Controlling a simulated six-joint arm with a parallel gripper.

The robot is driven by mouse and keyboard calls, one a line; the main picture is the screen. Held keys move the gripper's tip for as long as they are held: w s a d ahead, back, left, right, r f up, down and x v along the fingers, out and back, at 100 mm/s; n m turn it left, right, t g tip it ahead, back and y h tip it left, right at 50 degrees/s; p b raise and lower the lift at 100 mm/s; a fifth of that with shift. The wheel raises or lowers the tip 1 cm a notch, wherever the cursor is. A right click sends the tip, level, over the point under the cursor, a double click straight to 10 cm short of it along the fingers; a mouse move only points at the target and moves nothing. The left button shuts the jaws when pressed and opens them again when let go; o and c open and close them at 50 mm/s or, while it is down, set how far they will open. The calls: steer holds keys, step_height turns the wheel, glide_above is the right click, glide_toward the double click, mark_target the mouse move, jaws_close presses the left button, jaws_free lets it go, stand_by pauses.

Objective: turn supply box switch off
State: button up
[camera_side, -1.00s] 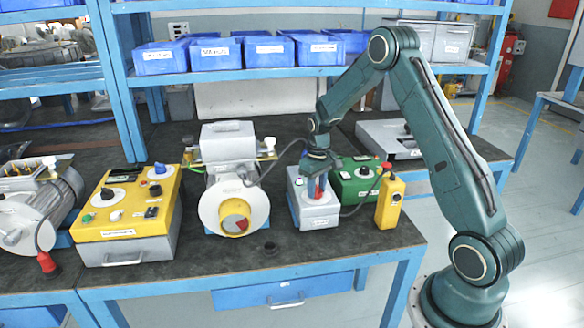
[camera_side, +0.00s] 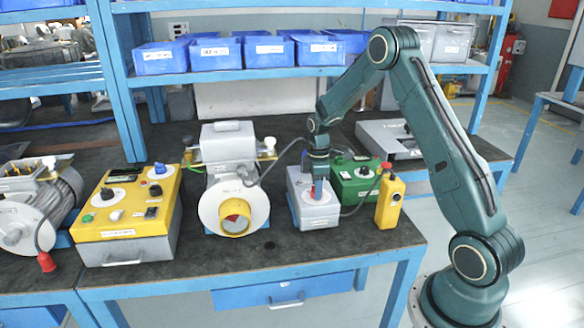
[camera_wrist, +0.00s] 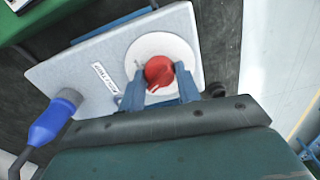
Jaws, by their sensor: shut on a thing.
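The supply box (camera_side: 315,213) is a light grey box at the right of the bench. In the wrist view its grey top (camera_wrist: 75,70) carries a white round plate (camera_wrist: 182,48) with a red rotary switch (camera_wrist: 159,71). A ridge on the switch points toward the lower left of that view. My gripper (camera_wrist: 160,82) has its blue fingers on both sides of the red switch and is shut on it. In the side view my gripper (camera_side: 318,190) points down onto the box, and the fingers mostly hide the switch.
A green box (camera_side: 352,182) stands close behind. A yellow pendant (camera_side: 390,203) with a red button stands to the right. The blower (camera_side: 210,210) is to the left, then a yellow control box (camera_side: 125,222). A blue plug (camera_wrist: 48,122) sits at the box's edge.

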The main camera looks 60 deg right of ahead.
steer(key=shift+n, duration=0.6)
steer(key=o, duration=1)
steer(key=shift+r, duration=0.15)
step_height(320, 180, up, 14)
steer(key=shift+f, duration=0.2)
steer(key=shift+r, duration=0.1)
